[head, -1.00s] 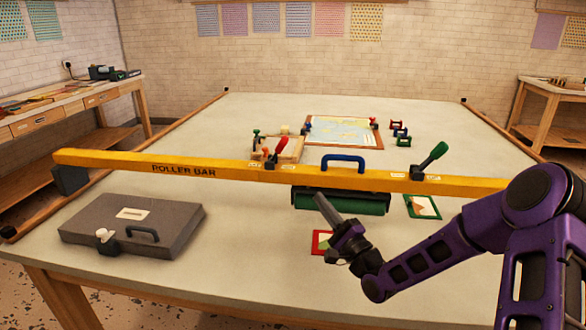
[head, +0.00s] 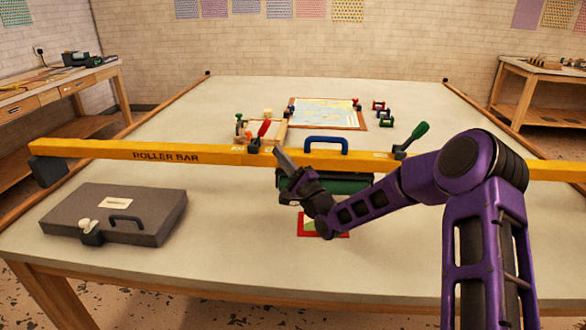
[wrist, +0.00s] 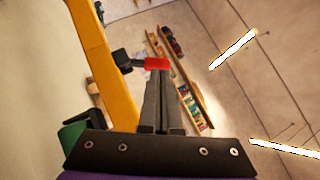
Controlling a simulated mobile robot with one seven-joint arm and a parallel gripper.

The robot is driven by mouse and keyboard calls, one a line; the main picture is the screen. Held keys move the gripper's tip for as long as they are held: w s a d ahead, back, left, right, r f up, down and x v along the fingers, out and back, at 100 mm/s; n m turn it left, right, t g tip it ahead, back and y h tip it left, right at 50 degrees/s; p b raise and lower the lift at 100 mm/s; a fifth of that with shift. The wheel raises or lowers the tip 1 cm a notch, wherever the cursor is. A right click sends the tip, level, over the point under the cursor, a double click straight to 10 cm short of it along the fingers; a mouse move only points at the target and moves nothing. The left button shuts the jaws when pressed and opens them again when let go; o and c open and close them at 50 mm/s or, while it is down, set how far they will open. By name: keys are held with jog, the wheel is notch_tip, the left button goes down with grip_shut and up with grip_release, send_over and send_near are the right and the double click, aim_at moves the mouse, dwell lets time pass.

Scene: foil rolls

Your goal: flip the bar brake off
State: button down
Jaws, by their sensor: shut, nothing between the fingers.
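The yellow roller bar (head: 200,156) spans the table. A red-handled lever (head: 264,128) on a black mount stands up from its middle, tilted right. A green-handled lever (head: 415,135) stands farther right on the bar, also tilted right. Small labels beside both levers are too small to read. My gripper (head: 280,152) is shut and empty, at the bar's near side just right of the red lever's mount. In the wrist view the shut fingertips (wrist: 157,77) are right at the red handle (wrist: 157,63); I cannot tell whether they touch. The bar (wrist: 105,65) runs along their left there.
A blue handle (head: 326,143) rises from the bar between the levers. A green roller (head: 350,185) lies below it, partly behind my arm. A grey case (head: 115,213) lies at front left. A red-framed card (head: 310,228) lies below my gripper. A framed map (head: 325,112) lies beyond the bar.

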jog(key=shift+s+a+r, duration=0.1)
jog(key=shift+a+r, duration=0.25)
jog(key=shift+a, duration=0.3)
jog(key=shift+a+r, duration=0.35)
jog(key=shift+a, duration=0.25)
jog(key=shift+a+r+n+g+h+p, duration=0.15)
jog(key=shift+a+r+n+g+p, duration=0.15)
jog(key=shift+r+n+g+p, duration=0.3)
jog(key=shift+a+r+n+g+h+p, duration=0.15)
jog(key=shift+a+r+n+g+p, duration=0.15)
jog(key=shift+n+g+p, duration=0.35)
jog(key=shift+a+n, duration=0.1)
jog(key=shift+n, duration=0.35)
jog(key=shift+f, duration=0.1)
dwell(0.5)
